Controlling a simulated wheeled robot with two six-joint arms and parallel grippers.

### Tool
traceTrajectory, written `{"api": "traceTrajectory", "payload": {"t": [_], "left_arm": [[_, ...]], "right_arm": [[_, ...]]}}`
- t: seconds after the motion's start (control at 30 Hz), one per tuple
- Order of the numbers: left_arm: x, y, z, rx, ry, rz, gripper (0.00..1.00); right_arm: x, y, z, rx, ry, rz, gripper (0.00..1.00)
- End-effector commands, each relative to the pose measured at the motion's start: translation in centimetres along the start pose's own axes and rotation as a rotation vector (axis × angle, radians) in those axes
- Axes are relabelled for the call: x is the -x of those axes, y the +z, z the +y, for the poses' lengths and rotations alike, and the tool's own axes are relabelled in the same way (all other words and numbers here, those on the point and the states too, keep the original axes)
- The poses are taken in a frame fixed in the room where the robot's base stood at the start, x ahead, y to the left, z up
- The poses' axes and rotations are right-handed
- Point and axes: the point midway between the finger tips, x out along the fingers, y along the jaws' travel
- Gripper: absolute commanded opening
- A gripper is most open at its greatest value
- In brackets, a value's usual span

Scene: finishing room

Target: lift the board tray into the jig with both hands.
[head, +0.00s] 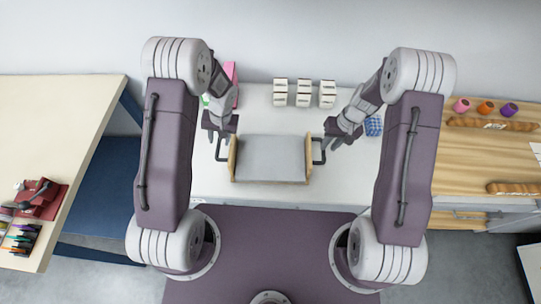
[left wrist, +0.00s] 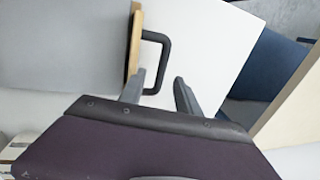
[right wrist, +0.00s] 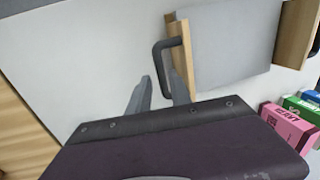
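The board tray (head: 270,158) is a grey flat panel with light wooden end walls and a dark handle at each end. It lies on the white table. My left gripper (head: 219,136) is open at the left handle (left wrist: 166,55). In the left wrist view its fingertips (left wrist: 159,78) appear either side of the handle's near part, with no grip visible. My right gripper (head: 331,141) is open at the right handle (right wrist: 157,62). In the right wrist view its fingertips (right wrist: 158,77) appear either side of that handle. I cannot make out a jig.
White boxes (head: 303,94) stand behind the tray, with a pink box (head: 230,71) at back left and a blue checked item (head: 373,126) at right. A wooden bench (head: 480,150) is to the right, a cream table (head: 70,115) to the left.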

Motion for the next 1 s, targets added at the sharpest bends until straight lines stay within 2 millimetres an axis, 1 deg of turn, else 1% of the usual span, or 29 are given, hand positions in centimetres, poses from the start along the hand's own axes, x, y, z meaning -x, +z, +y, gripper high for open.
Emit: {"api": "traceTrajectory", "payload": {"t": [0.17,0.27,0.37,0.6,0.7,0.83,1.0], "left_arm": [[-0.1,0.0,0.0,0.0,0.0,0.0,0.39],[-0.6,0.0,0.0,0.001,0.0,-0.002,0.39],[-2.0,0.1,0.0,0.001,0.0,-0.004,0.39],[-6.3,0.1,0.0,0.001,0.0,-0.003,0.39],[-7.7,0.0,0.0,0.001,0.0,-0.002,0.39],[-8.8,0.0,0.0,0.002,0.0,0.0,0.39],[-9.1,0.0,0.0,0.0,0.0,0.001,0.39]], "right_arm": [[-0.1,0.0,0.0,0.0,0.0,0.0,0.25],[-0.6,0.1,0.0,0.0,0.0,-0.002,0.25],[-2.0,0.1,0.0,-0.002,-0.001,-0.003,0.25],[-6.3,0.1,0.0,0.0,0.0,-0.003,0.25],[-7.7,0.0,0.0,0.0,0.0,-0.001,0.25],[-8.7,0.0,0.0,0.0,0.001,0.001,0.25],[-9.1,0.0,0.0,0.0,0.001,0.001,0.25]]}}
